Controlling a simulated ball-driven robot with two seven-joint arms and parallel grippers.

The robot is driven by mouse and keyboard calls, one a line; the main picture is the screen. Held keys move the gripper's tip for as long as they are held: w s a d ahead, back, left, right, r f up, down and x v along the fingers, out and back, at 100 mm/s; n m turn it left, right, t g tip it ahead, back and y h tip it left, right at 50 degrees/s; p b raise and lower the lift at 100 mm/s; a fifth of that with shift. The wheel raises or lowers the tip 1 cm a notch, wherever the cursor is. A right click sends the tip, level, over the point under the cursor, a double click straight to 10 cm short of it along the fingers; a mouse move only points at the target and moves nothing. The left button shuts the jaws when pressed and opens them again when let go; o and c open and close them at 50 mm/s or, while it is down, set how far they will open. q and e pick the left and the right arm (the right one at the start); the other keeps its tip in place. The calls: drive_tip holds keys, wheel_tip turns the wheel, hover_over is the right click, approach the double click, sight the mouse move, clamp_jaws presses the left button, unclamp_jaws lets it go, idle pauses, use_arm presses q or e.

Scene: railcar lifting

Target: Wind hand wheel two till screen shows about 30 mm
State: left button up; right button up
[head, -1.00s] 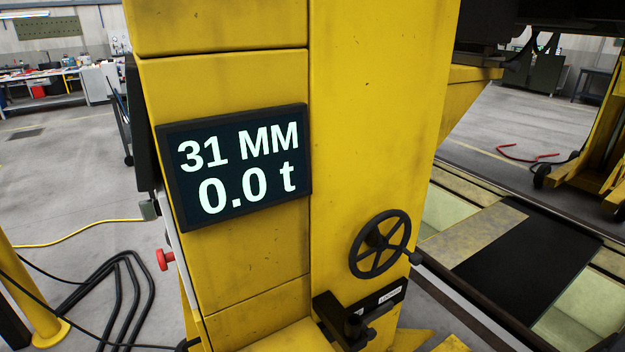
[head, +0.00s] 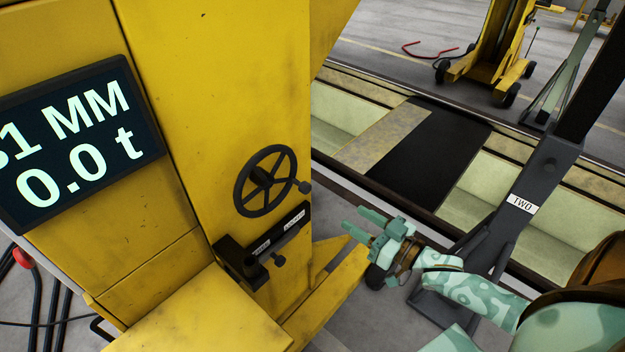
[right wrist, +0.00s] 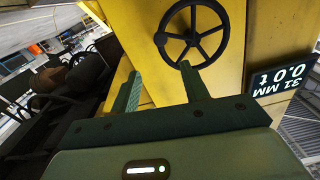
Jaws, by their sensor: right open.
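The black spoked hand wheel (head: 265,181) is on the yellow column, with a small knob (head: 304,187) at its right rim. It also shows in the right wrist view (right wrist: 192,37), beyond the fingertips. The screen (head: 75,140) reads 31 MM and 0.0 t, its left edge cut off in the head view. It shows upside down in the right wrist view (right wrist: 281,75). My right gripper (head: 366,229) is open and empty, to the right of and below the wheel, apart from it. My left gripper is not in view.
A black bracket with a latch handle (head: 262,250) and a small label sits under the wheel. A yellow ledge (head: 195,318) juts out below. Another yellow jack (head: 490,60) stands beyond the pit.

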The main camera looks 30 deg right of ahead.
sight(309, 189)
drive_tip(key=b+x, duration=0.2)
drive_tip(key=x, duration=1.3)
drive_tip(key=shift+a+f, duration=0.1)
drive_tip(key=shift+a, duration=0.1)
drive_tip(key=shift+w+a, duration=0.2)
drive_tip(key=shift+w, duration=0.3)
clamp_jaws()
